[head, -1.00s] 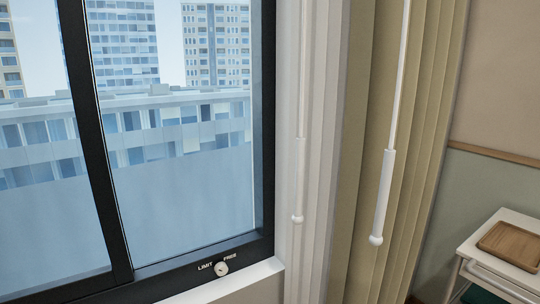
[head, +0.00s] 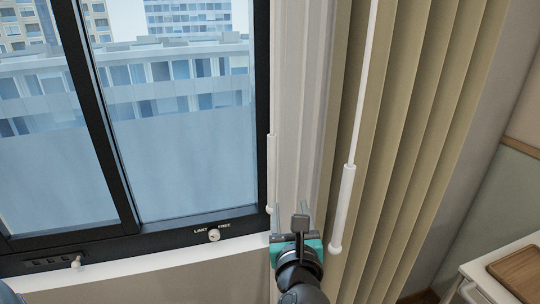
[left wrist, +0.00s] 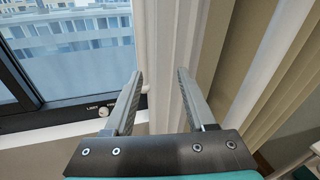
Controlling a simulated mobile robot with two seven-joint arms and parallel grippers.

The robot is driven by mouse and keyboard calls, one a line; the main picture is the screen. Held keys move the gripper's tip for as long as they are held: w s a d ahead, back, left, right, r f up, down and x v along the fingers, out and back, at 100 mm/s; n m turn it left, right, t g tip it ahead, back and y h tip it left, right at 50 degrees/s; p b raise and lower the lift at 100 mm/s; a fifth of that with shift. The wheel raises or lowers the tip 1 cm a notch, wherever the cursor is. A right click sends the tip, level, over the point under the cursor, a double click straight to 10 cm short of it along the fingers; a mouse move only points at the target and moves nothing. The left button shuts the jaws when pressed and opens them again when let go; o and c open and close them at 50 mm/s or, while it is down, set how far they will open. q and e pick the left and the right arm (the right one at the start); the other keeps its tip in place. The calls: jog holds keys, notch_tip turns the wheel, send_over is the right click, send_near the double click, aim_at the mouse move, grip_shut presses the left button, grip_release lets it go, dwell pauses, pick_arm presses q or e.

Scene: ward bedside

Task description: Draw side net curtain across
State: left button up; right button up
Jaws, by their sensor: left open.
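The white net curtain (head: 300,100) hangs gathered at the right side of the window, and it fills the middle of the left wrist view (left wrist: 172,45). Its thin white wand (head: 271,170) hangs along the window frame's right edge. In the left wrist view the wand (left wrist: 141,40) shows close by the left finger's tip; I cannot tell whether it is between the fingers. My left gripper (head: 290,209) is open, pointing up at the curtain near the wand's lower end, and nothing is seen gripped. My right gripper is not in view.
A beige pleated curtain (head: 405,120) with its own white wand (head: 342,210) hangs just to the right. The dark window frame (head: 262,100) and white sill (head: 170,264) are to the left. A bedside unit with a wooden tray (head: 520,270) stands lower right.

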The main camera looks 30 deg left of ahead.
pick_arm(q)
jog(key=y, duration=0.1)
send_near(271, 153)
notch_tip(271, 153, down, 3)
jog(key=d, duration=0.1)
jog(key=x, duration=0.9)
jog(key=r+x, duration=0.1)
jog(key=x, duration=0.4)
jog(key=shift+w+a+r+p, duration=0.1)
jog(key=shift+a+p, duration=0.2)
jog(key=shift+a, duration=0.15)
grip_shut()
